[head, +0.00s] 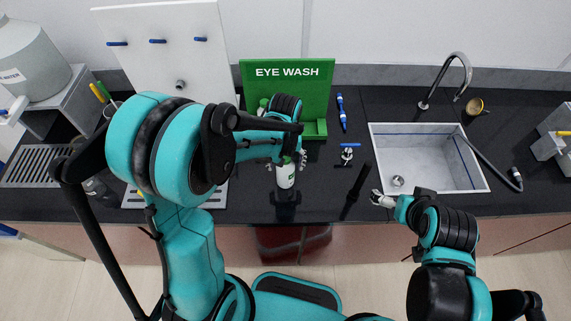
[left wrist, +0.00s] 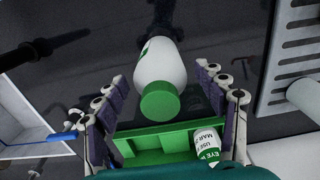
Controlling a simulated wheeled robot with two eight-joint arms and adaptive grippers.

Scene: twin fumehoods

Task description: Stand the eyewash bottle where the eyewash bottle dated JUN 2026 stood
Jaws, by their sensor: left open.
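A white eyewash bottle with a green cap (left wrist: 160,88) stands on the black counter in front of the green eyewash station (head: 290,90); its white body also shows in the head view (head: 285,176). My left gripper (head: 286,161) is open, with its fingers on either side of this bottle, apart from it in the left wrist view. A second bottle (left wrist: 206,146), its label partly readable as "USE" and "MAR", sits at one end of the station's shelf (left wrist: 150,143). The shelf beside it is empty. My right gripper (head: 383,199) is over the counter's front edge near the sink; its jaws are too small to read.
A sink (head: 425,150) with a tap (head: 445,75) lies to the right. A blue-handled valve (head: 347,152) and a blue pen-like item (head: 341,112) are right of the station. A white pegboard (head: 165,50) and a water carboy (head: 30,60) stand left.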

